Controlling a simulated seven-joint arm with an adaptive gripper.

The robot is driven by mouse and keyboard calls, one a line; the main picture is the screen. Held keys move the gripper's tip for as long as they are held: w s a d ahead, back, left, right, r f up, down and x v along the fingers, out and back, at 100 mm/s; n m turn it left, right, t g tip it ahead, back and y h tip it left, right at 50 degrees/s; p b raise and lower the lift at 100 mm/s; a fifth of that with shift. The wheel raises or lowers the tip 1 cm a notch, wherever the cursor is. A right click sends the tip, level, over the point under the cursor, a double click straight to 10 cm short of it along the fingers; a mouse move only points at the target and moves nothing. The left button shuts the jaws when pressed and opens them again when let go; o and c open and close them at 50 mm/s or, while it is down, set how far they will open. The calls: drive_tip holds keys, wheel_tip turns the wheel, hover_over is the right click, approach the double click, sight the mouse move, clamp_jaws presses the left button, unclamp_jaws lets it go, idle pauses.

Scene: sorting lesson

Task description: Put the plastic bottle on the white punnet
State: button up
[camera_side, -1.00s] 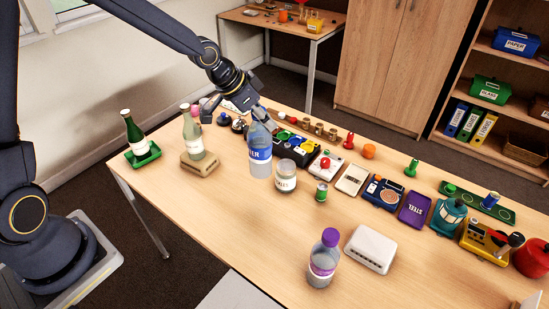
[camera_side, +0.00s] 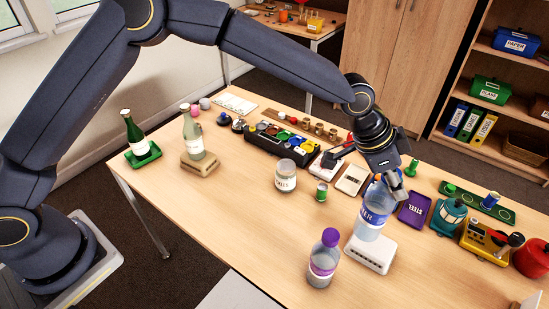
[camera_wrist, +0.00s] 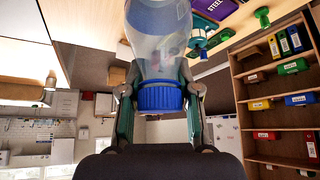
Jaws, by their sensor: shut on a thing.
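The plastic bottle (camera_side: 372,213) is clear with a blue label and a blue cap. It is upright at the white punnet (camera_side: 370,254), a low white box on the table. The bottle's base overlaps the punnet's top in the side view; I cannot tell whether it touches. My gripper (camera_side: 390,185) is shut on the bottle near its cap, from above. In the wrist view the bottle (camera_wrist: 160,40) shows with its blue cap (camera_wrist: 160,97) between my two fingers (camera_wrist: 160,105).
A purple-capped bottle (camera_side: 322,262) stands left of the punnet. A purple STEEL tray (camera_side: 414,210) and a teal lantern-like thing (camera_side: 449,216) are to the right. A glass jar (camera_side: 286,176) and a green can (camera_side: 321,192) stand further left. The front-left table top is clear.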

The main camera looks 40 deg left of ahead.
sight(385, 204)
wheel_tip(385, 204, down, 7)
idle(0.3)
drive_tip(key=shift+f, duration=0.1)
drive_tip(key=o, duration=1)
